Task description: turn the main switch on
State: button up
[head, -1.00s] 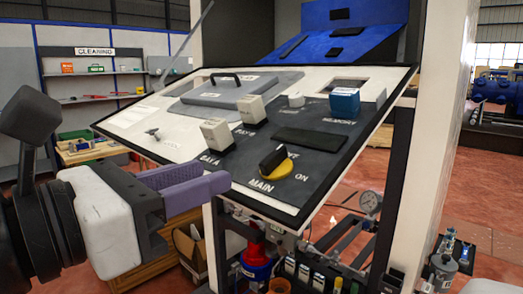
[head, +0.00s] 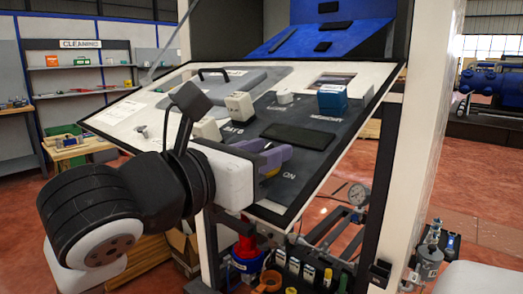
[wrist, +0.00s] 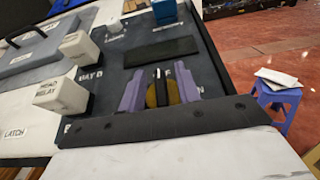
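The main switch is a round yellow knob with a black handle (wrist: 161,88) on the dark part of the sloped panel (wrist: 110,60). In the wrist view the handle points along my gripper's length. My gripper (wrist: 160,84) has one purple finger on each side of the knob, with a gap to the black handle, so it is open. In the head view my gripper (head: 274,158) reaches over the panel's lower part and hides nearly all of the knob and the MAIN label. The ON label (head: 289,175) shows to the right of the fingers.
White relay blocks (wrist: 60,95) and (wrist: 78,48) stand left of the fingers. A flat black plate (wrist: 161,51) lies just beyond them. A blue block (head: 332,99) stands at the panel's upper right. A white post (head: 425,130) rises right of the panel.

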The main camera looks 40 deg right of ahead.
grip_shut()
jog(key=shift+w+m+g, duration=0.1)
jog(key=shift+m+g, duration=0.3)
jog(key=shift+m, duration=0.1)
jog(key=m+g, duration=0.4)
jog(key=g, duration=0.1)
jog(key=shift+r+m+y, duration=0.1)
jog(key=shift+m+y, duration=0.2)
jog(key=shift+y, duration=0.1)
jog(key=shift+m+g+y, duration=1.7)
jog(key=shift+m+g, duration=1)
jog(key=shift+m, duration=0.1)
grip_release()
